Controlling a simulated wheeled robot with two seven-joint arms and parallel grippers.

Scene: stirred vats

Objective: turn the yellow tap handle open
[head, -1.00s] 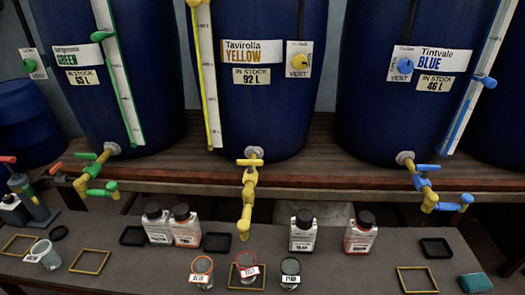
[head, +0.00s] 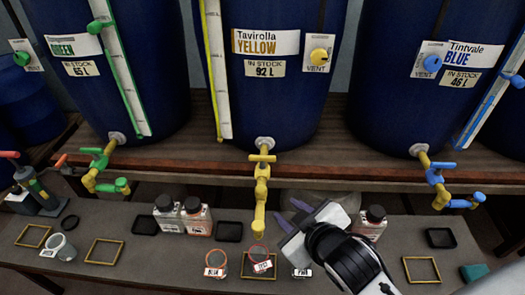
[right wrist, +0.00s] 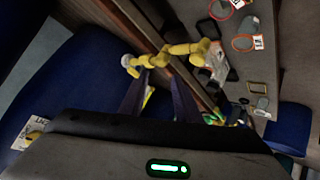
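The yellow tap (head: 261,190) juts from the front of the blue vat labelled Tavirolla YELLOW (head: 285,110), its spout pointing down. Its handle (head: 262,158) is a short yellow bar on top, lying crosswise in the head view. My right gripper (head: 292,212) is open and empty, to the right of the tap's spout and lower in the picture, apart from it. In the right wrist view the yellow tap (right wrist: 172,52) shows beyond the two spread fingers (right wrist: 158,98). My left gripper is not in view.
A red-rimmed cup (head: 259,254) stands below the yellow tap, with other small cups beside it. Bottles (head: 198,217) stand on the grey bench (head: 140,257). The green tap (head: 100,165) is at left, the blue tap (head: 438,180) at right. A wooden ledge (head: 330,160) runs under the vats.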

